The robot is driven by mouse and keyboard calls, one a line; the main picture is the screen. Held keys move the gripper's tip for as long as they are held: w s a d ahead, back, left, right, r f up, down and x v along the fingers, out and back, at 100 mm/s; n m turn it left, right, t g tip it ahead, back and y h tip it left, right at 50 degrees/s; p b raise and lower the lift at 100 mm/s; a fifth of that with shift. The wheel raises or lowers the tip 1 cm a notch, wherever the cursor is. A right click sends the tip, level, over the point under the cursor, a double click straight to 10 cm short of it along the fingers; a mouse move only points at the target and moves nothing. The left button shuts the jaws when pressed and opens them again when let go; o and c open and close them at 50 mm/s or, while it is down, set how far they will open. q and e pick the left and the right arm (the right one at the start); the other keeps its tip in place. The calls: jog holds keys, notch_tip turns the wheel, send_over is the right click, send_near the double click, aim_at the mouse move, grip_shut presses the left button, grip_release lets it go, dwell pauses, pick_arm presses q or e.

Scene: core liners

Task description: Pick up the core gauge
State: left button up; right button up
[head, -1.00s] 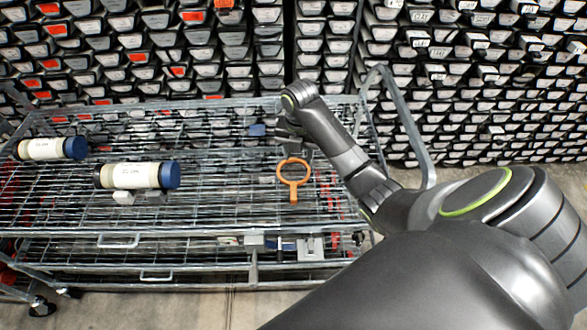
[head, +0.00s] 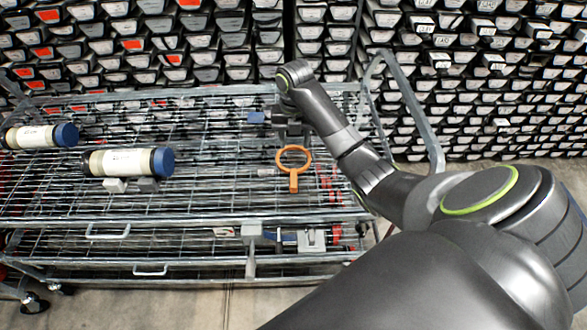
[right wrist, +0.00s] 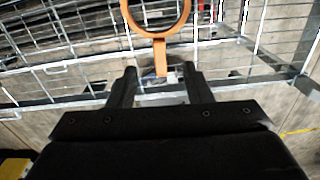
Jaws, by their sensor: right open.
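The core gauge, an orange ring with a short handle (head: 293,183), lies on the wire top shelf of the cart (head: 215,205), right of its middle. My right gripper (head: 291,130) is just beyond the ring in the head view, partly hidden by its own wrist. My left gripper is not in view.
Two white core liners with blue caps lie at the left of the shelf, one nearer (head: 128,162) and one farther left (head: 38,136). A small blue block (head: 256,117) is left of my right gripper. Racks of core trays (head: 440,60) fill the back.

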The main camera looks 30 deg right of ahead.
jog(key=b, duration=0.6)
send_over(294, 170)
jog(key=shift+w+d+f, duration=0.1)
jog(key=shift+f, duration=1.6)
jog(key=shift+w+d+f, duration=0.1)
jog(key=shift+f, duration=1.55)
jog(key=f, duration=0.2)
jog(key=f+b, duration=0.1)
jog(key=shift+s+a+f, duration=0.2)
jog(key=shift+a+f, duration=0.1)
jog(key=shift+f, duration=0.4)
grip_shut()
jog(key=shift+r, duration=0.1)
